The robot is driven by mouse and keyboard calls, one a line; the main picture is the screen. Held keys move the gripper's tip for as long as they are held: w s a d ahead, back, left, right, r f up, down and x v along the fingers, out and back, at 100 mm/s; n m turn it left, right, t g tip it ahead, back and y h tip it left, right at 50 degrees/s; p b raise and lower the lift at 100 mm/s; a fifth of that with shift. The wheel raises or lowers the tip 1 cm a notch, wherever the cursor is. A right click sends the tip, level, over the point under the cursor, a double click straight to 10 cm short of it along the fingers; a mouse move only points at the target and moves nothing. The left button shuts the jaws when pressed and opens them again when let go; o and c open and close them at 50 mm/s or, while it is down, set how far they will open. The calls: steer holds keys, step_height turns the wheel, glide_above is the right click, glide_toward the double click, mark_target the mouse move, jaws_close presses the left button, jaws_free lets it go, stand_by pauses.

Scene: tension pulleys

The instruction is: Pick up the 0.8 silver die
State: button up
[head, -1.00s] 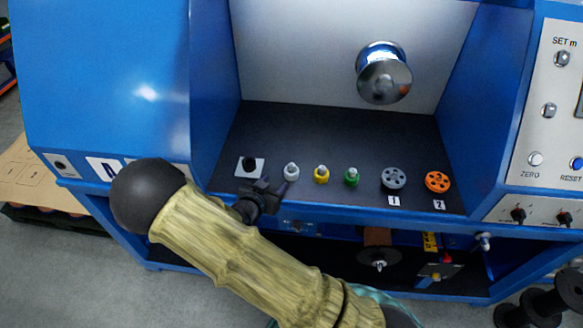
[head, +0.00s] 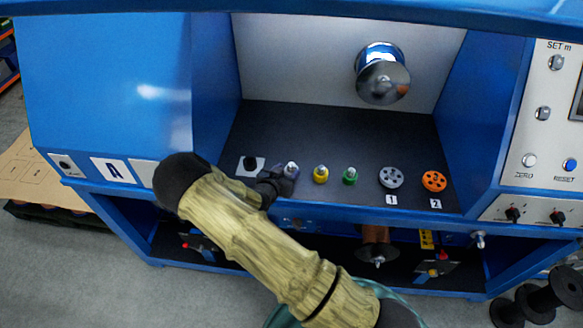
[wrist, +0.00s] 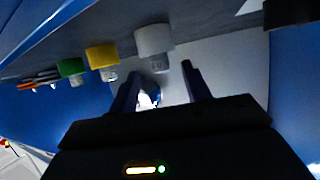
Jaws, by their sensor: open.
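The silver die (head: 291,168) is a small light-grey piece with a pale tip, at the left end of the row of dies on the dark shelf. My gripper (head: 277,181) is at its left front, and a dark finger partly covers its lower part. In the wrist view the die (wrist: 154,40) shows pale, just beyond the fingertips and roughly in line with the gap. My gripper (wrist: 160,78) is open there, with nothing between its fingers. I cannot tell whether a finger touches the die.
A yellow die (head: 320,174) and a green die (head: 350,176) stand to the right. Further right are a grey pulley (head: 391,178) and an orange pulley (head: 433,181). A white square with a black knob (head: 250,164) lies close on the left. A metal spool (head: 383,75) protrudes from the back wall.

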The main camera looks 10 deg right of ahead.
mark_target(291, 166)
steer(key=w, duration=0.1)
steer(key=w+d+p, duration=0.2)
steer(key=shift+f, duration=0.3)
steer(key=shift+w+d+f, duration=0.2)
steer(key=shift+w+f, duration=0.1)
steer(key=shift+w, duration=0.05)
steer(key=shift+c, duration=0.5)
jaws_close()
